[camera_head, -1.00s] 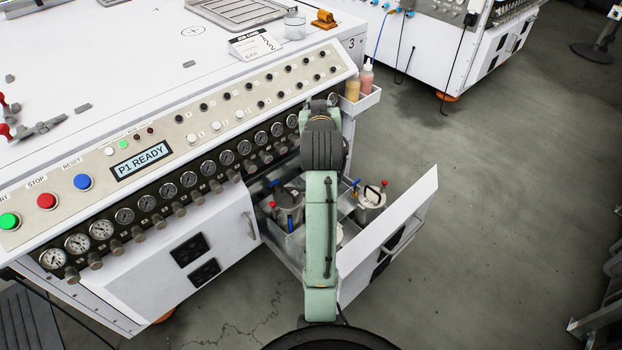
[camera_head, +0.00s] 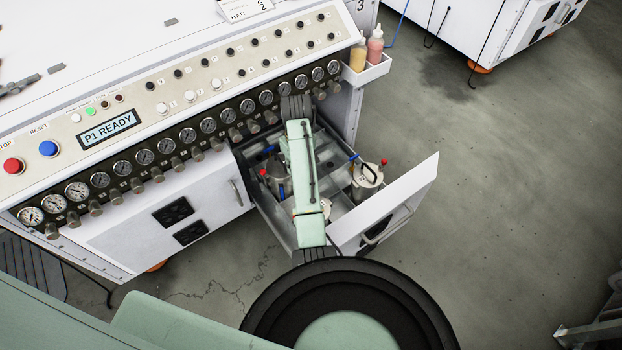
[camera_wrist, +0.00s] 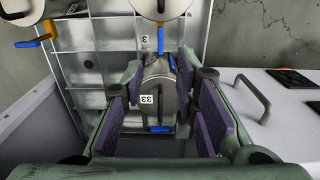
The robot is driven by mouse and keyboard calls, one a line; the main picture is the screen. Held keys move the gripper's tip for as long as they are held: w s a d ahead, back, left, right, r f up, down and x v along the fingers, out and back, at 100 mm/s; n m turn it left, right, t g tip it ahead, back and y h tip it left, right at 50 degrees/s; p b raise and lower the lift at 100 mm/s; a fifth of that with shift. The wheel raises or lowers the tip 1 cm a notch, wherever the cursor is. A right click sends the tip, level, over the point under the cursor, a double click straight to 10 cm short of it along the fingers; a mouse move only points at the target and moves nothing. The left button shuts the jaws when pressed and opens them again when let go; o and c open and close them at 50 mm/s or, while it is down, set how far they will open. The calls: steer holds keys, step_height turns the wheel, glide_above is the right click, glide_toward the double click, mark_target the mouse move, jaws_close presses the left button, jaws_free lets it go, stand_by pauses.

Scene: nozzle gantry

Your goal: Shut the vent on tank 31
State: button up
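Metal tanks stand in the open drawer (camera_head: 395,207): a right one (camera_head: 367,183) with a blue lever and red knob, a left one (camera_head: 277,181) with blue and red parts, and a near one (camera_head: 326,207) partly behind my arm. In the wrist view, my gripper (camera_wrist: 158,125) is open, its purple-padded fingers on either side of a tank (camera_wrist: 158,88) labelled with what looks like an inverted 33. Blue levers show on and above this tank. Two round tank lids (camera_wrist: 160,8) are cut off at the top. I cannot tell which tank is 31. The head view hides my fingers.
A panel of gauges and knobs (camera_head: 145,157) runs above the drawer. A side tray (camera_head: 368,77) holds two bottles. In the wrist view, a cabinet front with a handle (camera_wrist: 254,95) is close on the right. The floor (camera_head: 500,190) right of the drawer is clear.

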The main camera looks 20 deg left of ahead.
step_height(320, 180, down, 11)
steer(key=shift+s+r, duration=0.1)
stand_by(0.4)
jaws_close()
stand_by(0.4)
